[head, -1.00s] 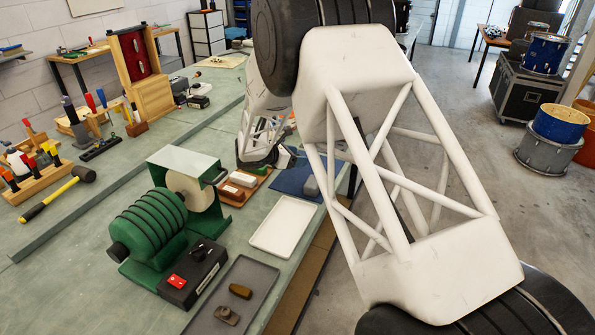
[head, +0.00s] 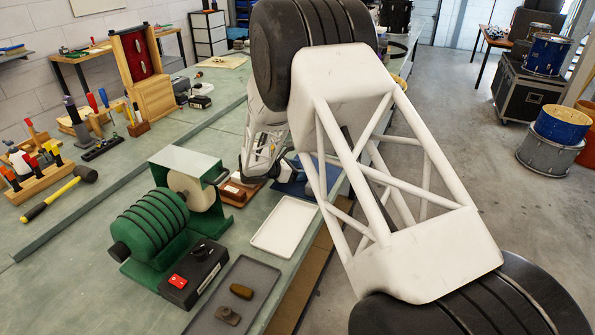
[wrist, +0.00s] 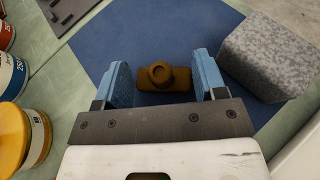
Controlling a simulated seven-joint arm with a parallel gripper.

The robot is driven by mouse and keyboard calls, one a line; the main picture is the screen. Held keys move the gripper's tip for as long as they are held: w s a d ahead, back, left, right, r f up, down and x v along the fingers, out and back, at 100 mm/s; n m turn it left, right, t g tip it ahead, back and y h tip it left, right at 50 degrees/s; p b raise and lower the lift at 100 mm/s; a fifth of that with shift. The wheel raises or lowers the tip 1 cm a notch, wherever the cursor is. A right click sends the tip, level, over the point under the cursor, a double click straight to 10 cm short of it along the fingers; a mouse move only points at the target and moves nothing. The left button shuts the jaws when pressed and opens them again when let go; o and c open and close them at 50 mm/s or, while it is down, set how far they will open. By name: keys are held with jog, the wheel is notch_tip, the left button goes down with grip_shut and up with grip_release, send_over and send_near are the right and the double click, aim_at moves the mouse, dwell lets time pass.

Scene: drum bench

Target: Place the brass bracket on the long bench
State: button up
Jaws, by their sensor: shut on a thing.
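A brown, brass-coloured bracket (wrist: 165,78) with a round boss shows in the wrist view between the two blue fingers of my gripper (wrist: 160,84). My gripper is shut on it, over or on the blue mat (wrist: 160,30); I cannot tell whether the bracket touches the mat. In the head view my gripper is by the near edge of the long bench (head: 100,225), and the bracket is hidden there. The bench has a pale green top.
In the wrist view a speckled grey block (wrist: 268,60) lies right of my gripper, and cans (wrist: 25,140) stand at left. In the head view a white tray (head: 285,227), a grey tray (head: 262,275) with small parts and a green machine (head: 150,228) stand nearer.

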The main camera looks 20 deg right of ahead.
jog(key=shift+f, duration=0.2)
jog(key=o, duration=0.9)
jog(key=shift+r, duration=0.15)
jog(key=v, duration=0.4)
jog(key=shift+a+r, duration=0.1)
jog(key=shift+a, duration=0.3)
jog(key=shift+r, duration=3.6)
